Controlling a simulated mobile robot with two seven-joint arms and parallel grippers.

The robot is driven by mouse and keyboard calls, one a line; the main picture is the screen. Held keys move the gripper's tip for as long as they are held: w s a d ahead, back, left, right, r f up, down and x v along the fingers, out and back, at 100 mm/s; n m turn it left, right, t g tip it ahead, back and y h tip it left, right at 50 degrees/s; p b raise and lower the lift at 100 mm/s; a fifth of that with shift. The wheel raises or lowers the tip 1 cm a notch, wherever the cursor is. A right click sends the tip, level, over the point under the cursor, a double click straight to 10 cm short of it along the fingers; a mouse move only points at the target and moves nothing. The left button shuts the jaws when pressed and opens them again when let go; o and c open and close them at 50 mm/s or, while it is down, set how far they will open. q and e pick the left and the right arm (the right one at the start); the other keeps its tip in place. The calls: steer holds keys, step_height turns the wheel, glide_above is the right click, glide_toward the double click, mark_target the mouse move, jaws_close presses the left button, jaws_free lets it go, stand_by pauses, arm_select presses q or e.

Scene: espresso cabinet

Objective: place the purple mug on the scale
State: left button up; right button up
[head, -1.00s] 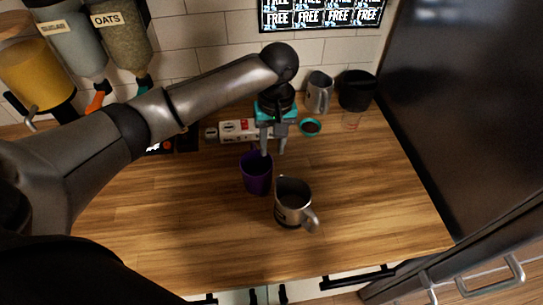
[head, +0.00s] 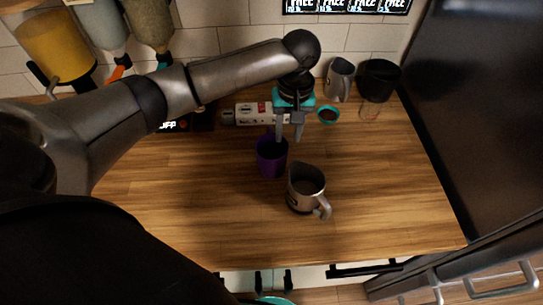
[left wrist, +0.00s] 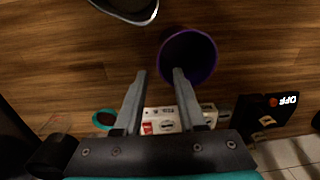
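The purple mug (head: 271,158) stands upright on the wooden counter, left of a steel pitcher. It also shows in the left wrist view (left wrist: 188,57). My left gripper (head: 288,139) is open and empty, at the mug's far side. In the left wrist view, one fingertip of my left gripper (left wrist: 159,74) overlaps the mug's near rim; I cannot tell if they touch. A black device with "OFF" lettering (left wrist: 269,113), likely the scale, lies by the wall, partly hidden by my arm in the head view. My right gripper (head: 273,281) shows at the bottom edge, fingers apart, in front of the counter.
The steel pitcher (head: 305,190) stands close to the mug. A white power strip (head: 255,113), a small teal-rimmed bowl (head: 328,115), another pitcher (head: 340,80) and a dark container (head: 378,79) line the back. The front left of the counter is clear.

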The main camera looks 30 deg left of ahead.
mark_target(286, 148)
arm_select(q)
steer(key=shift+s+f, duration=0.15)
steer(key=shift+f, duration=2.65)
jaws_close()
